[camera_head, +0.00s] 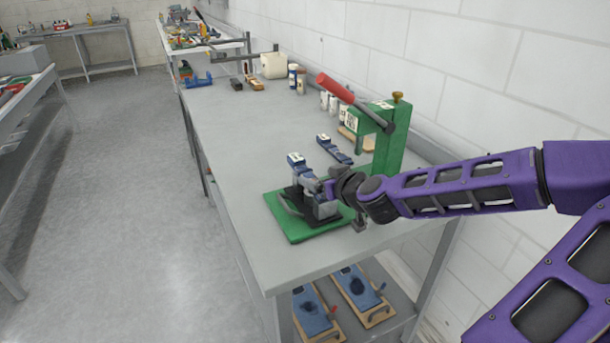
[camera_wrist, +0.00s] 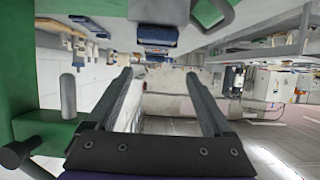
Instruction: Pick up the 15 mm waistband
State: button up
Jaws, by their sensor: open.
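Two small blue pieces with white labels lie on the workbench (camera_head: 220,120) in the head view. One blue piece (camera_head: 297,161) is just beyond my gripper, and the other blue piece (camera_head: 333,149) lies farther right. The labels are too small to read, so I cannot tell which is the 15 mm waistband. My gripper (camera_head: 322,192) is above the green base plate (camera_head: 290,232) of a green press (camera_head: 390,140). In the wrist view my gripper (camera_wrist: 160,76) has its fingers spread with nothing between them. A blue piece (camera_wrist: 157,37) shows above the fingers there, apart from them.
The press has a red-handled lever (camera_head: 335,87) close to my arm. Small bottles (camera_head: 296,78), a white container (camera_head: 273,65) and clamps stand farther back by the wall. A lower shelf holds blue fixtures on wooden boards (camera_head: 360,290). The bench's left middle is clear.

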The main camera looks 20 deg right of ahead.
aim_at(305, 172)
jog(key=shift+d+f+b+x, duration=0.1)
jog(key=shift+d+b+x, duration=0.05)
jog(key=shift+x, duration=1.8)
jog(key=shift+d+f+b+x, duration=0.15)
jog(key=shift+x, duration=1.8)
grip_shut()
